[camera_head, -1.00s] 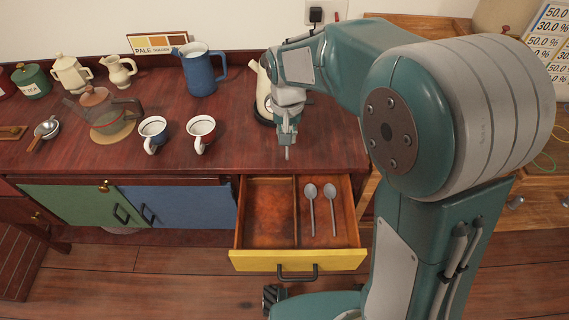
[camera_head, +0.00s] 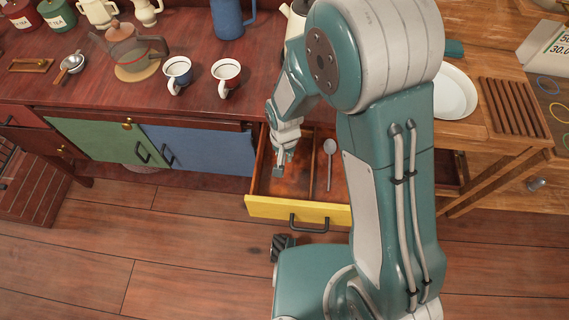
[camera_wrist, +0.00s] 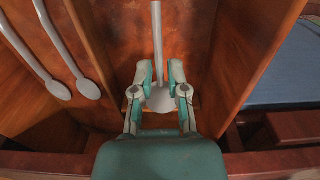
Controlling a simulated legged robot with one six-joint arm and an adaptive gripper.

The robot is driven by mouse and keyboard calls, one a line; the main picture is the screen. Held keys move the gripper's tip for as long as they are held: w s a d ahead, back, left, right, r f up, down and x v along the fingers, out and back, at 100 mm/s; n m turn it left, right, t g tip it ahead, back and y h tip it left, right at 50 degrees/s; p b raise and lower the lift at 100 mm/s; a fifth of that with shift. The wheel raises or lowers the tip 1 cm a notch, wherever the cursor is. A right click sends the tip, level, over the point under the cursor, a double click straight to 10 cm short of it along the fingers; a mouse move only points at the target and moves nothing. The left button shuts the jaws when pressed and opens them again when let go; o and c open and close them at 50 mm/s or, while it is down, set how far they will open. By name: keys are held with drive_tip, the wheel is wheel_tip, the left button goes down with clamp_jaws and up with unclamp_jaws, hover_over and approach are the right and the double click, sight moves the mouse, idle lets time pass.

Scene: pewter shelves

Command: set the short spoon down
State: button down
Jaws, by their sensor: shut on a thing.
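The short spoon (camera_wrist: 158,40) is between my gripper's fingertips (camera_wrist: 160,72) in the wrist view, its bowl near the fingers and its handle pointing away. My gripper is shut on it. In the head view my gripper (camera_head: 281,162) is down in the left compartment of the open yellow-fronted drawer (camera_head: 285,208). The spoon is hard to make out there. I cannot tell whether it touches the drawer floor. Two longer spoons lie in the other compartment; one (camera_head: 330,147) shows in the head view, and both, a left one (camera_wrist: 40,62) and a right one (camera_wrist: 75,62), show in the wrist view.
A wooden divider (camera_head: 309,160) splits the drawer. Above it, the red-brown counter (camera_head: 130,95) carries two mugs, a glass teapot (camera_head: 122,42) and a blue pitcher (camera_head: 231,18). A wooden table with a white plate (camera_head: 452,95) stands on the right.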

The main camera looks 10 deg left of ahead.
sight(285, 157)
drive_tip(key=shift+f, duration=2.95)
drive_tip(key=shift+f, duration=0.2)
drive_tip(key=c, duration=0.6)
unclamp_jaws()
drive_tip(key=shift+c, duration=0.2)
wheel_tip(285, 157, up, 13)
drive_tip(key=shift+f, duration=0.1)
drive_tip(key=s+d+r+t, duration=0.2)
drive_tip(key=s+d+r, duration=0.1)
drive_tip(key=d+r, duration=0.6)
drive_tip(key=s+d+r+t, duration=0.25)
drive_tip(key=d+r, duration=0.45)
drive_tip(key=r, duration=0.4)
drive_tip(key=s+d+r+t, duration=0.1)
drive_tip(key=s+d+r, duration=0.3)
drive_tip(key=s, duration=0.2)
drive_tip(key=shift+s, duration=0.3)
